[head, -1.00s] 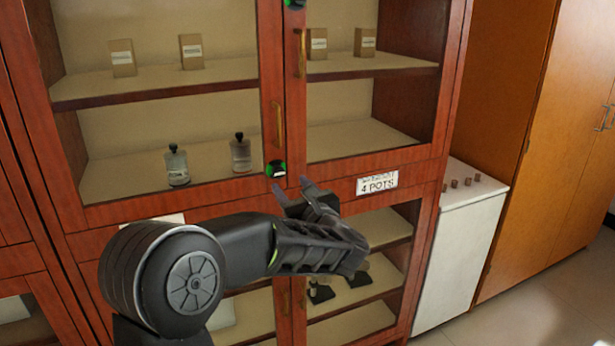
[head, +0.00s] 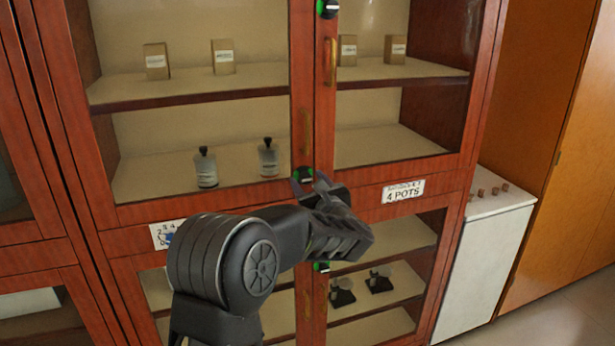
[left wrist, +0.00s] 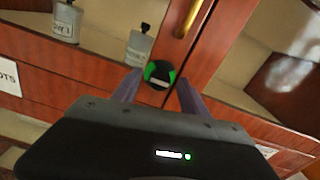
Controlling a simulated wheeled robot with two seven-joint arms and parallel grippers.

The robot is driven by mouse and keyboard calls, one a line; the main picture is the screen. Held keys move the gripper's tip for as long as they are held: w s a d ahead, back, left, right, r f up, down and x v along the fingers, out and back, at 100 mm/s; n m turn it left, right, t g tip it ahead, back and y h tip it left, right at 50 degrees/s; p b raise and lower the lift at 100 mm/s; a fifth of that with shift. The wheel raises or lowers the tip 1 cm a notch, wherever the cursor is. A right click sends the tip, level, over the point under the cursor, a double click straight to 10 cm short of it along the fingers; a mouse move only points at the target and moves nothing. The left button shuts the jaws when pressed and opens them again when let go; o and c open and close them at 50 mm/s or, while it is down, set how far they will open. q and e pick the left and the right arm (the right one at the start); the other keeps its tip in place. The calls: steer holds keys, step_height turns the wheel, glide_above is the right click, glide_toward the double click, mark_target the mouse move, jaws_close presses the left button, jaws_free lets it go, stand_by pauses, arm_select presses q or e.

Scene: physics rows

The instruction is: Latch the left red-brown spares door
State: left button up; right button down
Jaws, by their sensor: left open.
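The left red-brown door (head: 205,205) is a glazed upper cabinet door with a brass handle (head: 305,132). It looks flush with its neighbour. A round black and green latch knob (head: 303,176) sits at its lower right corner. In the left wrist view the knob (left wrist: 159,74) shows a pale bar lying nearly level, slightly tilted. My left gripper (head: 318,188) is open in front of the knob, which it partly hides in the head view. In the left wrist view its two fingertips (left wrist: 158,88) lie either side of the knob; I cannot tell if they touch it. My right gripper is out of view.
Another knob (head: 327,8) is at the top, and a green one (head: 321,266) is below my gripper. Bottles (head: 206,168) and small boxes (head: 156,61) stand behind the glass. A white cabinet (head: 484,265) stands at the right.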

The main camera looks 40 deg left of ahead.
arm_select(q)
steer(key=shift+w+a, duration=0.3)
steer(key=shift+a, duration=0.1)
steer(key=shift+c, duration=0.2)
jaws_close()
